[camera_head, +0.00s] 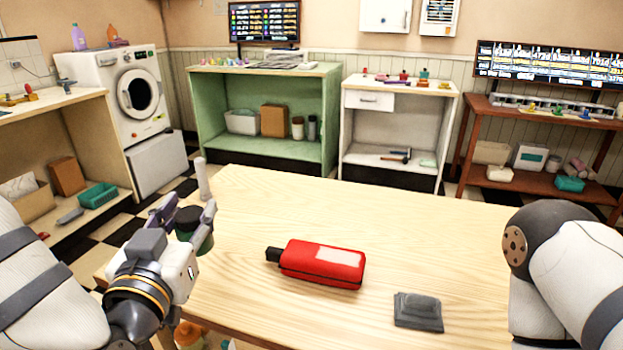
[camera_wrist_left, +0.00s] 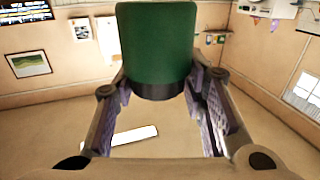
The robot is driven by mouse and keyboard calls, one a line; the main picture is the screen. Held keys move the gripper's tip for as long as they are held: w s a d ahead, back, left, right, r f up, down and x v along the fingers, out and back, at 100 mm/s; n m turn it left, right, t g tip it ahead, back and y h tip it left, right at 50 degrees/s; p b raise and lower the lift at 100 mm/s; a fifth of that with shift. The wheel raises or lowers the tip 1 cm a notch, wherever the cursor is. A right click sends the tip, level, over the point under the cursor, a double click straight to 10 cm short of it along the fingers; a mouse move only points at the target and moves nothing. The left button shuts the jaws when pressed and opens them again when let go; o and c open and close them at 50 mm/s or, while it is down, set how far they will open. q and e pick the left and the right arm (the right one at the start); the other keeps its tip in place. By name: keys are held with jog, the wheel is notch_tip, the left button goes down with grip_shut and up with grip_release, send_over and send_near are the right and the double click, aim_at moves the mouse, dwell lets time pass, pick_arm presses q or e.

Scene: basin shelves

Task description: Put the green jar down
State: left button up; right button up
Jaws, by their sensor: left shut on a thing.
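The green jar (camera_wrist_left: 157,45) with a dark lid is between the purple-padded fingers of my left gripper (camera_head: 189,212), which is shut on it. In the head view the jar's dark top and a little of its green side (camera_head: 207,243) show; the fingers hide the rest. The gripper holds it at the left edge of the wooden table (camera_head: 420,220). I cannot tell whether the jar touches the table. My right arm shows at the right, but its gripper is out of view.
A red bottle-like case (camera_head: 325,264) with a black end lies mid-table. A dark grey block (camera_head: 418,311) lies near the front. A white cylinder (camera_head: 202,178) stands at the far left corner. The table's back and right are clear. Shelves line the walls behind.

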pick_arm(q)
jog(key=s+d+r+m+h, duration=0.2)
jog(key=s+d, duration=0.1)
jog(key=d, duration=0.6)
jog(key=s+d+r+m+h, duration=0.1)
jog(key=s+d+r+h, duration=0.15)
jog(key=d, duration=0.65)
jog(key=shift+g, duration=0.3)
jog(key=w+f+b, duration=0.1)
jog(key=w+f, duration=0.2)
jog(key=w, duration=0.1)
jog(key=w+f+b, duration=0.1)
jog(key=w+f, duration=0.3)
jog(key=w, duration=0.1)
jog(key=w+f+b, duration=0.1)
jog(key=w+f, duration=0.2)
jog(key=w, duration=0.1)
jog(key=shift+w+a+f+b, duration=0.2)
jog(key=shift+w+f+b, duration=0.1)
jog(key=shift+b, duration=0.1)
jog(key=shift+w+f, duration=0.15)
jog(key=shift+f, duration=1.35)
jog(key=o, duration=1.2)
pick_arm(e)
jog(key=s+f+g, duration=0.2)
jog(key=s+f, duration=0.3)
pick_arm(q)
jog(key=shift+f, duration=0.1)
